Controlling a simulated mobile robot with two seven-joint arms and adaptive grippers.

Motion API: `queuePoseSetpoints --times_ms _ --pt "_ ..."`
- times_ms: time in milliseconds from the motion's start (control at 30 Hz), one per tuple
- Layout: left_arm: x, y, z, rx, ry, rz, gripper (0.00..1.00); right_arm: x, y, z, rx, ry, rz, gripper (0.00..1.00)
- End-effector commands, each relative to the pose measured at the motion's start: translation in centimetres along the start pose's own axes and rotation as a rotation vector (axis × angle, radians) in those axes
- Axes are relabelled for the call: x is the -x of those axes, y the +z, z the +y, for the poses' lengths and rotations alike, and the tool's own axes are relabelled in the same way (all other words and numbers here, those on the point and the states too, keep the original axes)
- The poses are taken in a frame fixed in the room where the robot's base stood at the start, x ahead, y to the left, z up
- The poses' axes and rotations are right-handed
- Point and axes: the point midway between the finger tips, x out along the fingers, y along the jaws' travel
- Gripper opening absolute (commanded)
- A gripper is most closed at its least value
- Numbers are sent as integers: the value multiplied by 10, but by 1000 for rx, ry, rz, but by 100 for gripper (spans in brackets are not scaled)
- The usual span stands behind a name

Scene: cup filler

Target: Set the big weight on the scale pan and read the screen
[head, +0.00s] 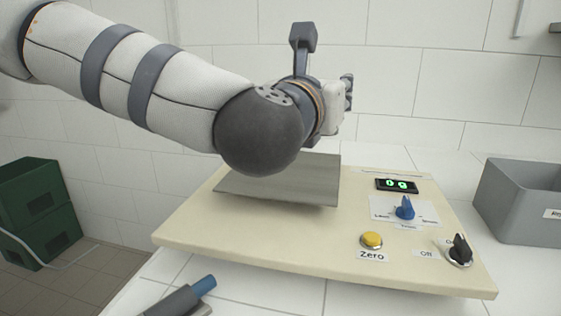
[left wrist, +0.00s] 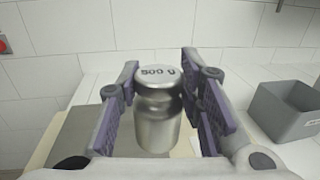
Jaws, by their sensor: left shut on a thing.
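The big weight (left wrist: 157,115), a silver metal cylinder marked 500 g, stands upright between the purple-padded fingers of my left gripper in the left wrist view. My left gripper (head: 347,93) is shut on it. In the head view my arm and hand hide the weight. The gripper is above and behind the flat grey scale pan (head: 285,190); the gap between weight and pan cannot be told. The screen (head: 397,185) is lit green and appears to read 0 g. My right gripper is not in view.
The cream scale base (head: 300,238) carries a yellow Zero button (head: 371,240), a blue knob (head: 404,208) and a black knob (head: 460,250). A grey bin (head: 520,200) stands at right. A grey, blue-tipped object (head: 185,299) lies in front. Green crates (head: 35,210) stand at far left.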

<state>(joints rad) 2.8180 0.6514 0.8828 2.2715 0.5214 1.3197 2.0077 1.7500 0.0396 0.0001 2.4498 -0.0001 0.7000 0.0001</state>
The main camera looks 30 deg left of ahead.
Motion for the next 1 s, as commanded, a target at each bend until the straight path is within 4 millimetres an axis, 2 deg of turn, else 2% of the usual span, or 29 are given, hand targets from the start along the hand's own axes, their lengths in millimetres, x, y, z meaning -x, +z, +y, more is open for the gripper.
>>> queuePoseSetpoints --times_ms 267,400,600,800,1000 --pt "-67 -39 49 1 8 5 0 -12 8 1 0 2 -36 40" --pt "-90 -71 65 -2 5 8 0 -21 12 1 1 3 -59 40" --pt "-105 -90 77 -1 4 1 0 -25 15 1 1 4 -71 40" --pt "-110 -125 81 -2 2 4 0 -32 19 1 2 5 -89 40" --pt "-110 -125 81 1 2 -4 0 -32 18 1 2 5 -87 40"
